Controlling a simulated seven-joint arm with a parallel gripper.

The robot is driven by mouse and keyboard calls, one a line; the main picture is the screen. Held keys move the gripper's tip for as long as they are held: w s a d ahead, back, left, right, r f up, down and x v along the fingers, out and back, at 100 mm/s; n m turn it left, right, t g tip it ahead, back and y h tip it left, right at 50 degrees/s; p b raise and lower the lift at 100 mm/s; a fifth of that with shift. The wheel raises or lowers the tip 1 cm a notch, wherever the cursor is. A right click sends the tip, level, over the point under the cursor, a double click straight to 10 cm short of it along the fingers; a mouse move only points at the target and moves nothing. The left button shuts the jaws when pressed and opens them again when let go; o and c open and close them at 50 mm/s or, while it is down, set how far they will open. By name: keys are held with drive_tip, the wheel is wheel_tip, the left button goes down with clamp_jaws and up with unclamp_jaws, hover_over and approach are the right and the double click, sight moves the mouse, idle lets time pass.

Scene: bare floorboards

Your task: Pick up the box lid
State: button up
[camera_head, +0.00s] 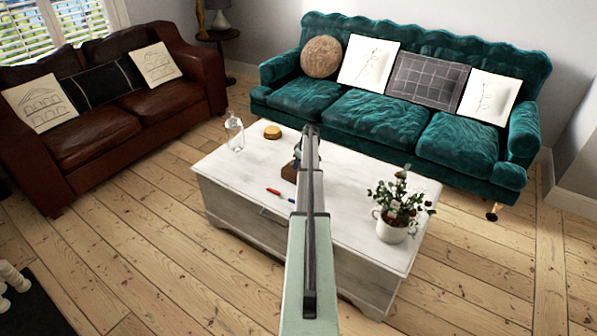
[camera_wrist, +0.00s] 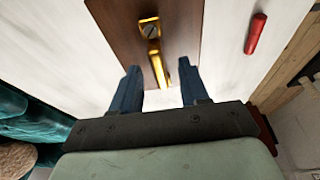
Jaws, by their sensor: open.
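The box lid (camera_wrist: 118,18) is a flat dark brown wooden panel with a gold handle (camera_wrist: 154,50) standing on it, seen at the top middle of the wrist view. In the head view a small part of the brown box (camera_head: 289,173) shows on the white table; my arm hides the rest. My gripper (camera_wrist: 160,80) is open and empty, with its two blue fingers apart over the lid. In the wrist view the lower end of the handle appears between the fingertips. I cannot tell how far above the lid the fingers are.
On the white table (camera_head: 350,195) are a red pen (camera_head: 273,191), a glass bottle (camera_head: 234,133), a round brown item (camera_head: 272,132) and a potted plant (camera_head: 393,229). The red pen also shows in the wrist view (camera_wrist: 255,33). A teal sofa (camera_head: 375,118) stands behind the table.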

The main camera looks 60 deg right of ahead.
clamp_jaws()
idle(0.4)
idle(1.0)
